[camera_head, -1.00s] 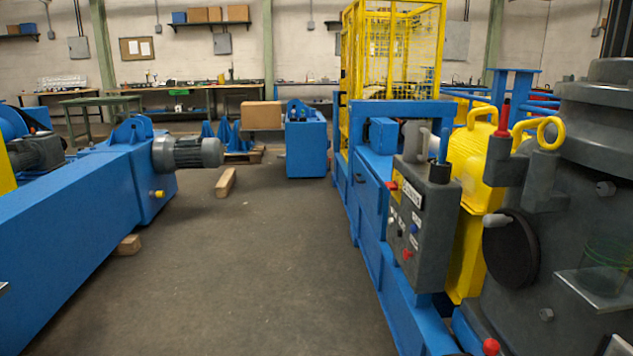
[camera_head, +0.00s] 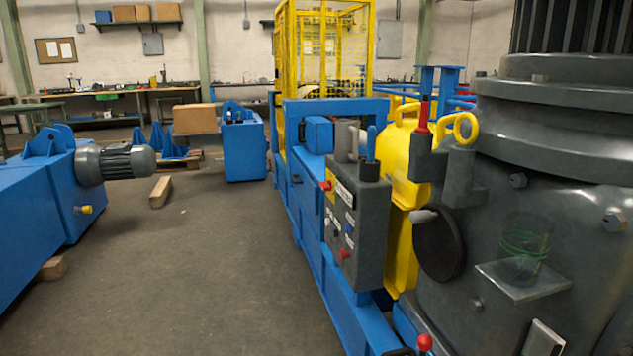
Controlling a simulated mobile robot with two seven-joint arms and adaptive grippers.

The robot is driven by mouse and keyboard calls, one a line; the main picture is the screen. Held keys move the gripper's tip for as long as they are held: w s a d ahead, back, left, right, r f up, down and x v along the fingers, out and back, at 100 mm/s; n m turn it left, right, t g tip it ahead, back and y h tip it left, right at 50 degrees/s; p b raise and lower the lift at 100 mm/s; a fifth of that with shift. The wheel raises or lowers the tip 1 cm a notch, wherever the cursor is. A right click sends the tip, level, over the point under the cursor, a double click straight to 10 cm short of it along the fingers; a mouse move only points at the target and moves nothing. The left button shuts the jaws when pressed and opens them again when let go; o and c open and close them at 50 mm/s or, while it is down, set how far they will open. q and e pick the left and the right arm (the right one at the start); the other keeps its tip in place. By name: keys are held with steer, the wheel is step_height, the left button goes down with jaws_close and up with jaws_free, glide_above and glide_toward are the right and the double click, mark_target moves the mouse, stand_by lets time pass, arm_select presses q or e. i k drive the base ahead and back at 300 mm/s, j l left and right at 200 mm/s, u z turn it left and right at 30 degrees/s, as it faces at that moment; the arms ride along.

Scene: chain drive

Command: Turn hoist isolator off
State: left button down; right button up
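A grey control box (camera_head: 357,222) stands on the blue machine frame right of centre. Its angled face carries a label plate, a red knob (camera_head: 325,186), a blue button (camera_head: 349,229), a red button (camera_head: 345,254) and dark and white controls. Two levers rise from its top, one grey and one with a blue grip (camera_head: 371,143). A red-gripped lever (camera_head: 423,117) stands on a grey block behind it. The label text is too small to read, so I cannot tell which control is the hoist isolator. Neither of my grippers is in view.
A large grey housing (camera_head: 560,130) with a black handwheel (camera_head: 439,245) fills the right. A yellow mesh cage (camera_head: 325,60) stands behind the box. A blue beam with a grey motor (camera_head: 115,164) lies at left. The floor (camera_head: 190,270) between is clear, apart from wooden blocks (camera_head: 160,191).

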mark_target(327, 186)
steer(key=i+j, duration=0.1)
steer(key=j, duration=0.4)
steer(key=i+j+z, duration=0.1)
steer(key=j, duration=0.4)
steer(key=i+j+z, duration=0.1)
steer(key=j, duration=0.25)
steer(key=i+j+z, duration=0.1)
steer(key=j, duration=0.3)
steer(key=i+j, duration=0.15)
steer(key=j, duration=0.2)
steer(key=i+j+z, duration=0.1)
steer(key=j, duration=0.25)
steer(key=i+j+z, duration=0.1)
steer(key=i+j, duration=0.15)
steer(key=i+j+z, duration=0.1)
steer(key=j, duration=0.4)
steer(key=i, duration=0.05)
